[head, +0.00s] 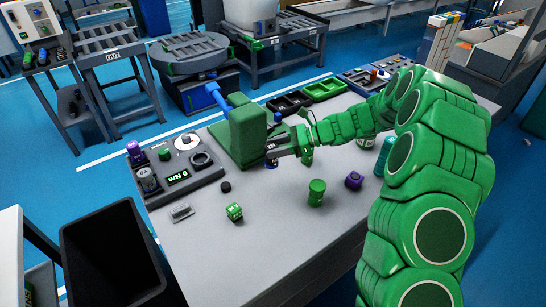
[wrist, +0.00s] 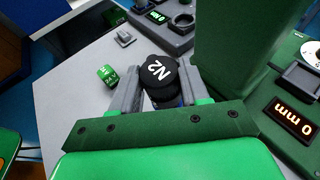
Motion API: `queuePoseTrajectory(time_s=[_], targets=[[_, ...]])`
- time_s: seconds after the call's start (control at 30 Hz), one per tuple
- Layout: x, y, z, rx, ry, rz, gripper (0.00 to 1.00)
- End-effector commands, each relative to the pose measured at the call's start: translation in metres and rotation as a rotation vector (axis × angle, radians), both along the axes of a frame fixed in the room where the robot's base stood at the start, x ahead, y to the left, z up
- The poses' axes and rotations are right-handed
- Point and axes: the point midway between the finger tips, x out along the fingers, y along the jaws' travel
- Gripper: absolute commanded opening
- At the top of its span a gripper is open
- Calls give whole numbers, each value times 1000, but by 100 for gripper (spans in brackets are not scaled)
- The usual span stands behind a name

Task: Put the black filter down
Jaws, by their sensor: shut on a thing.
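The black filter, a round black piece marked "N2" with dark blue below, sits between the two grey fingers of my gripper (wrist: 158,82) in the wrist view (wrist: 158,72). My gripper is shut on it. In the head view my gripper (head: 273,154) is beside the green upright block of the press-like stand (head: 246,133), above the grey table (head: 262,237). The filter (head: 271,164) shows only as a small dark piece under the fingers. I cannot tell whether its underside touches the table.
A grey device panel (head: 180,178) lies at the left. Black and green trays (head: 323,89) are behind. The table's front is clear.

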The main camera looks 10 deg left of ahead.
Motion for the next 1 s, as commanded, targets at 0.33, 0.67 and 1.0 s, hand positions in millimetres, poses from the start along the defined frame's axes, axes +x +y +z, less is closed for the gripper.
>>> queuePoseTrajectory(time_s=[0.33,0.67,1.0], targets=[[25,11,-34,-1,1,0,13],[35,14,-43,-1,-4,-1,13],[38,16,-76,-1,2,-1,13]])
